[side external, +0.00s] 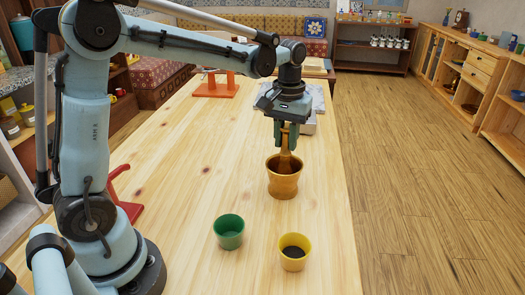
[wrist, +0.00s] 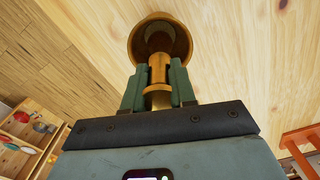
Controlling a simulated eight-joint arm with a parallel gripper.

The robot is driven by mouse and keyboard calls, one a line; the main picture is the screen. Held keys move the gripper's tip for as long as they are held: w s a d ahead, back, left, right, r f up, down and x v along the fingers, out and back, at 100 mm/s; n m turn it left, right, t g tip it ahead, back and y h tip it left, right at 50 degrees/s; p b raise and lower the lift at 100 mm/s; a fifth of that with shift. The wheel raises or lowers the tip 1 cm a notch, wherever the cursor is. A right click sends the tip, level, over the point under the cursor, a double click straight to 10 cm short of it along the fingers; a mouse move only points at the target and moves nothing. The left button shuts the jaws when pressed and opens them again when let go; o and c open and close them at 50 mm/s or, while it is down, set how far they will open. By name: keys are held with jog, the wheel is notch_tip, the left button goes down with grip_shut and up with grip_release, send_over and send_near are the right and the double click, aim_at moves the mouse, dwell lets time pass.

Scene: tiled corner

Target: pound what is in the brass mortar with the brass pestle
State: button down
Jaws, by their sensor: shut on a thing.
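The brass mortar (side external: 283,183) stands upright on the wooden table. The brass pestle (side external: 285,162) points down, with its lower end inside the mortar's mouth. My gripper (side external: 288,138) is directly above the mortar and shut on the upper part of the pestle. In the wrist view the pestle (wrist: 158,72) is between the fingers of my gripper (wrist: 158,85), and the mortar (wrist: 135,42) surrounds its far end. What lies in the mortar is hidden, and I cannot tell whether the pestle touches the bottom.
A green cup (side external: 229,238) and a yellow cup (side external: 293,260) with dark contents stand in front of the mortar. An orange-red stand (side external: 216,90) is at the back left, and a red stand (side external: 124,200) is beside my base. A grey slab (side external: 316,98) lies behind my gripper. The table's right edge is near.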

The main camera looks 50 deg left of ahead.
jog(key=shift+f, duration=1.5)
jog(key=shift+r, duration=1.55)
jog(key=shift+r, duration=5.1)
